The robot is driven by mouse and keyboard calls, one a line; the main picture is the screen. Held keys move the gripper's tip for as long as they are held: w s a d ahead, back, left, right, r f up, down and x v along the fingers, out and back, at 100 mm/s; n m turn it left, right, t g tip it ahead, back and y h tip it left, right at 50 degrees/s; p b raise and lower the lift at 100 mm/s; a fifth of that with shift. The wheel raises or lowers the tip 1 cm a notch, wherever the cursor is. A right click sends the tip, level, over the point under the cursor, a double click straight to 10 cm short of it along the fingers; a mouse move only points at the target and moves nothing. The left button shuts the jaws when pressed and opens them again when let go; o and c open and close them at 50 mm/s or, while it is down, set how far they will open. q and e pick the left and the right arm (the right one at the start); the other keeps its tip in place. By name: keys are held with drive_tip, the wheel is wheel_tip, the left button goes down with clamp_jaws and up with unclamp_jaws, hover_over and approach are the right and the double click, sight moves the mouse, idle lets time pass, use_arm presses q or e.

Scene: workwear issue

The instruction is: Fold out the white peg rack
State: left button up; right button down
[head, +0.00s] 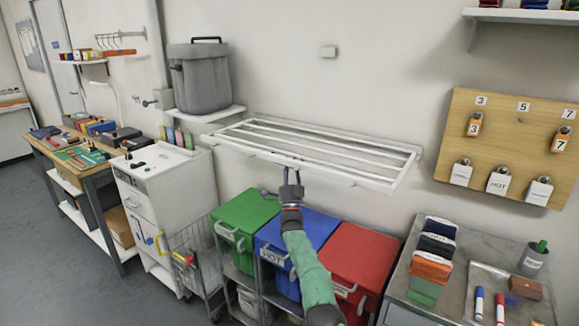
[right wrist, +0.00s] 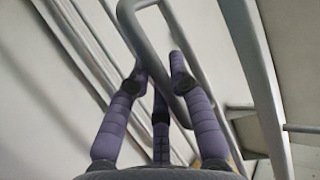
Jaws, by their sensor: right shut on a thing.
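The white peg rack (head: 318,150) is on the back wall in the head view, its barred frame standing out from the wall and roughly level. Short pegs show along its front rail. My right gripper (head: 291,178) reaches up from below to the middle of the front rail. In the right wrist view its purple fingers (right wrist: 160,85) are closed around a grey looped handle (right wrist: 178,70) of the rack, with the rack's bars behind. My left gripper is in neither view.
Green (head: 245,215), blue (head: 297,235) and red (head: 358,258) lidded bins stand below the rack. A grey lidded bucket (head: 200,80) sits on a shelf at its left. A pegboard with padlocks (head: 505,145) hangs at the right, above a grey worktop (head: 455,290).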

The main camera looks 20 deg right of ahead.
drive_tip(key=shift+w+a+f+y, duration=0.1)
drive_tip(key=shift+f+y, duration=0.2)
drive_tip(key=shift+f, duration=0.15)
drive_tip(key=c, duration=1.4)
unclamp_jaws()
drive_tip(key=shift+c, duration=0.2)
drive_tip(key=o, duration=0.3)
drive_tip(key=shift+o, duration=0.2)
drive_tip(key=shift+r, duration=0.15)
drive_tip(key=shift+s+f, duration=0.2)
drive_tip(key=shift+s, duration=0.05)
